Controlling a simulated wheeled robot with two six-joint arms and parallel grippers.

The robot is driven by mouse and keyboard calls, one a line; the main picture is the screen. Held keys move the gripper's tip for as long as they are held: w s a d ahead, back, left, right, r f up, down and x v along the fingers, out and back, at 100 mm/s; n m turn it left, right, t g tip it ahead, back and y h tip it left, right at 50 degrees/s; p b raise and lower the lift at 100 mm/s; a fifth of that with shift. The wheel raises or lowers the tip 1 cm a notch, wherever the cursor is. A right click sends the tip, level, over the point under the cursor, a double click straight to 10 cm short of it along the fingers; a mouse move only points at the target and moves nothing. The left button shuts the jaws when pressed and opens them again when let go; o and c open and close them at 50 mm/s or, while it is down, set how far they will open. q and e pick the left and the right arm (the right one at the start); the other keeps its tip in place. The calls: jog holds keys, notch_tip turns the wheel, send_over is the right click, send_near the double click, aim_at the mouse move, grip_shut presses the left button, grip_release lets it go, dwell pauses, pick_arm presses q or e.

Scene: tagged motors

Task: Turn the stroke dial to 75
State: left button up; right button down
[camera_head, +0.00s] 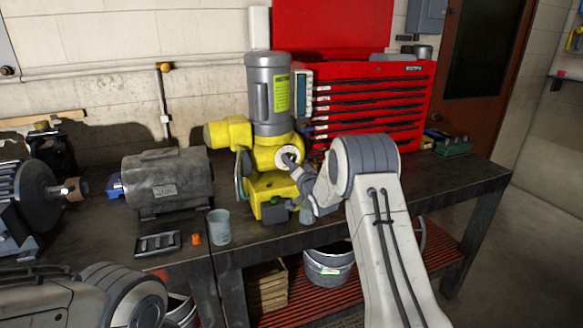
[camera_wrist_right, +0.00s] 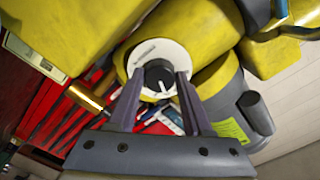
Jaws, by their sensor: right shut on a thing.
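The yellow pump (camera_head: 262,185) with a grey motor on top (camera_head: 268,90) stands on the dark workbench. The stroke dial (camera_head: 281,154) has a white round face on the pump's front. In the right wrist view the dial's white face (camera_wrist_right: 146,52) surrounds a black knob (camera_wrist_right: 158,73) with a white pointer line. My right gripper (camera_head: 294,162) is at the dial, its two fingers on either side of the knob and shut on it. The scale numbers are too small to read. My left gripper is out of view; only part of that arm shows at the lower left.
A grey motor (camera_head: 167,182) lies left of the pump. A grey cup (camera_head: 219,228), an orange cap (camera_head: 196,239) and a black tray (camera_head: 158,243) are in front. A red tool chest (camera_head: 368,100) stands behind. The bench's right end (camera_head: 465,185) is mostly clear.

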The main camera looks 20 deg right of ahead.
jog(key=shift+m, duration=0.3)
jog(key=shift+c, duration=1.7)
grip_release()
jog(key=shift+s, duration=0.1)
jog(key=s+b, duration=0.2)
jog(key=s, duration=0.8)
jog(key=shift+s+d+b, duration=0.15)
jog(key=shift+d+b, duration=0.05)
jog(key=shift+b, duration=0.15)
